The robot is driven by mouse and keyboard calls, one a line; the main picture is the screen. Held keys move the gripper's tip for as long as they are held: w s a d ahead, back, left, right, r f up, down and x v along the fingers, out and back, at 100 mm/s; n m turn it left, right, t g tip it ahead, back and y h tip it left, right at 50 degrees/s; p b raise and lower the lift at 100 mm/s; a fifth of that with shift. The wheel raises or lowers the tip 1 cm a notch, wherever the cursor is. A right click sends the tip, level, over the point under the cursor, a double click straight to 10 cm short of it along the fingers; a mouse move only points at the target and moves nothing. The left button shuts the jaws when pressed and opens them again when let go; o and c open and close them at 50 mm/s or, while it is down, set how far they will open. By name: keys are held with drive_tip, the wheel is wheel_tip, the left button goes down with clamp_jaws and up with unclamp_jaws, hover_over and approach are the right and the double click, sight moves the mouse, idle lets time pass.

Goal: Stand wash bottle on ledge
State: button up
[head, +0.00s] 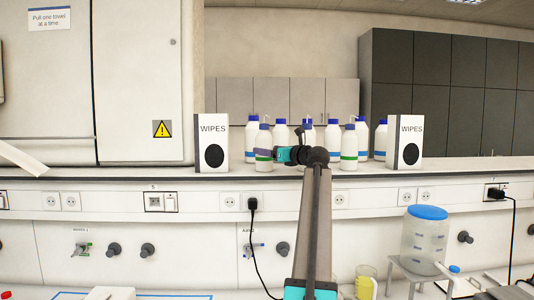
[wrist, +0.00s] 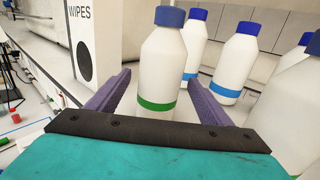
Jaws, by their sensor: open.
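A white bottle with a blue cap and green band (head: 264,137) stands upright on the ledge (head: 215,172), left of centre. In the wrist view this bottle (wrist: 160,75) is straight ahead, between or just beyond my fingertips. My gripper (head: 264,154) is open, and in the head view a purple finger crosses in front of the bottle. In the wrist view the fingers (wrist: 156,82) flank it with gaps and do not clearly touch it. A second green-banded bottle (head: 349,145) stands to the right. I cannot tell which is the wash bottle.
Several blue-banded white bottles (head: 334,140) stand close behind on the ledge. Wipes boxes stand at the left (head: 211,145) and right (head: 404,142) of the group. In the wrist view, bottles crowd the right (wrist: 285,110). The ledge beyond the right box is clear.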

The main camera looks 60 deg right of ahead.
drive_tip(key=b+v, duration=0.2)
drive_tip(key=v, duration=0.6)
drive_tip(key=shift+s, duration=0.25)
drive_tip(key=shift+a, duration=0.1)
idle(0.3)
